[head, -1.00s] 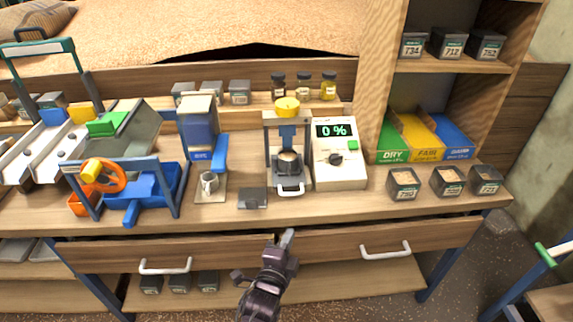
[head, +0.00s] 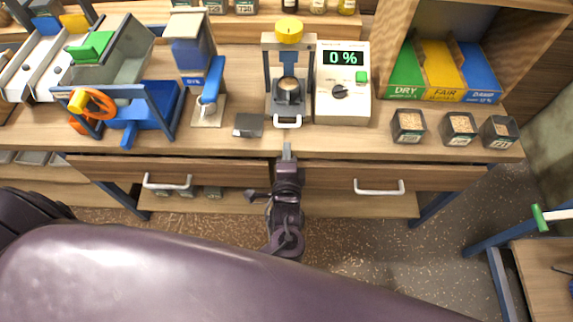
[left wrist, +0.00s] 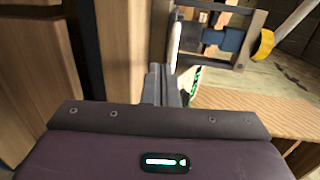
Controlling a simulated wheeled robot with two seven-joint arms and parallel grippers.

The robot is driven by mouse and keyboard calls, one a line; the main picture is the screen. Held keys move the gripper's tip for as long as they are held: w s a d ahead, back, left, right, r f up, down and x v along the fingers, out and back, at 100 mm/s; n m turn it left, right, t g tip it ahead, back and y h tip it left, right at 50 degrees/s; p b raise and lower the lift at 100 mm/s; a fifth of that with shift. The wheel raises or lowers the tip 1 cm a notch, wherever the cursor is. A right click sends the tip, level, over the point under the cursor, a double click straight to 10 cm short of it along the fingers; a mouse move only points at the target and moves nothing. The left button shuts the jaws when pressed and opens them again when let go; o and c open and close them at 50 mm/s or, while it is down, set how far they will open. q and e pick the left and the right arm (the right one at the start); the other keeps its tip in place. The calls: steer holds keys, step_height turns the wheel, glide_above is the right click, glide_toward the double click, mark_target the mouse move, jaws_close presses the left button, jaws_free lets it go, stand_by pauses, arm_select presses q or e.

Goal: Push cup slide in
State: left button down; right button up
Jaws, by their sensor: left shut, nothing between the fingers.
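The cup slide (head: 288,123) sits at the foot of a grey press frame with a yellow knob (head: 289,31). Its white handle faces the front edge of the bench. A dark cup (head: 289,91) stands on it inside the frame. My left gripper (head: 287,150) is shut and empty, just in front of the handle, near the bench's front edge. In the left wrist view my fingertips (left wrist: 162,83) point toward the white handle (left wrist: 175,45); a small gap seems to remain, but contact is hard to tell. My right gripper is not in view.
A white meter (head: 342,84) reading 0 % stands right of the press. A small dark block (head: 248,125) lies to its left. A blue lever device (head: 190,48) stands further left. Drawers with white handles (head: 379,187) are below the bench top.

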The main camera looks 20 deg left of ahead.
mark_target(287, 127)
arm_select(q)
steer(key=w, duration=0.2)
steer(key=w+a, duration=0.1)
steer(key=shift+w+r+p, duration=0.15)
steer(key=shift+r+p, duration=0.2)
steer(key=shift+p, duration=0.05)
steer(key=shift+w+a, duration=0.15)
steer(key=shift+w, duration=0.15)
steer(key=x, duration=0.3)
steer(key=shift+w+a+r, duration=0.1)
steer(key=shift+w+r, duration=0.1)
steer(key=shift+w, duration=0.2)
steer(key=shift+r, duration=0.1)
